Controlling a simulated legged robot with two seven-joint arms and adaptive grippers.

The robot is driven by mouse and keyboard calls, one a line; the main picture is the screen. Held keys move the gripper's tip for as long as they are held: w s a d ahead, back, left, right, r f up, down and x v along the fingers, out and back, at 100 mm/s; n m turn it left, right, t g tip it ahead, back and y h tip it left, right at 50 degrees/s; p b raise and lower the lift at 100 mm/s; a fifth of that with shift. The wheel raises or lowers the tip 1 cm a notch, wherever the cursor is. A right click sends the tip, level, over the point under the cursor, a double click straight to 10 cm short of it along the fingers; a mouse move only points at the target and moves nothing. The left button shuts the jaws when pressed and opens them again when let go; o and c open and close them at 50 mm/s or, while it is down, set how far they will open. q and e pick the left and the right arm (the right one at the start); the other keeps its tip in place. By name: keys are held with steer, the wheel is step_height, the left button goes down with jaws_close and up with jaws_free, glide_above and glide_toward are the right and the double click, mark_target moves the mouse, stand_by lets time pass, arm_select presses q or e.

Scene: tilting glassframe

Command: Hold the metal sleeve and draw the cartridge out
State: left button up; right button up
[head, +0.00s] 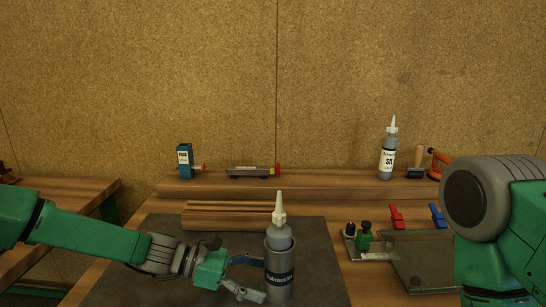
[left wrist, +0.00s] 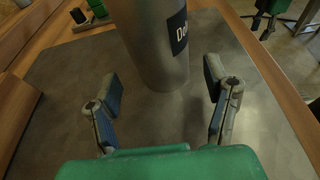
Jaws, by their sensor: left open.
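The metal sleeve (head: 279,268), a grey cylinder with a dark label, stands upright on the dark mat. The cartridge (head: 279,238) sits in it, its grey top and pale pointed nozzle showing above the rim; its lower part is hidden. My left gripper (head: 248,277) is open, low down at the left of the sleeve. In the left wrist view the sleeve (left wrist: 152,45) stands just ahead, centred between the spread fingers of my left gripper (left wrist: 164,92), with clear gaps on both sides. The right arm shows at the right of the head view, but its gripper is not in view.
The dark mat (head: 140,275) is clear left of the arm. Wooden strips (head: 225,215) lie behind the sleeve. A glass pane (head: 425,262) with red (head: 397,216) and blue (head: 438,215) clamps lies right. A second bottle (head: 388,160) stands on the rear ledge.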

mark_target(274, 280)
arm_select(q)
steer(key=shift+d+f, duration=0.15)
steer(key=shift+d, duration=0.4)
steer(key=d, duration=0.3)
steer(key=shift+d, duration=0.15)
steer(key=shift+a, duration=0.2)
steer(key=shift+c, duration=0.4)
steer(key=shift+a, duration=0.35)
steer(key=c, duration=0.7)
steer(key=shift+o, duration=0.2)
steer(key=shift+a+f, duration=0.1)
steer(key=shift+a, duration=0.35)
steer(key=shift+d, duration=0.8)
steer(key=shift+a, duration=0.6)
arm_select(e)
steer(key=shift+d+f, duration=0.35)
arm_select(q)
steer(key=shift+d, duration=0.3)
arm_select(e)
steer(key=shift+d, duration=0.2)
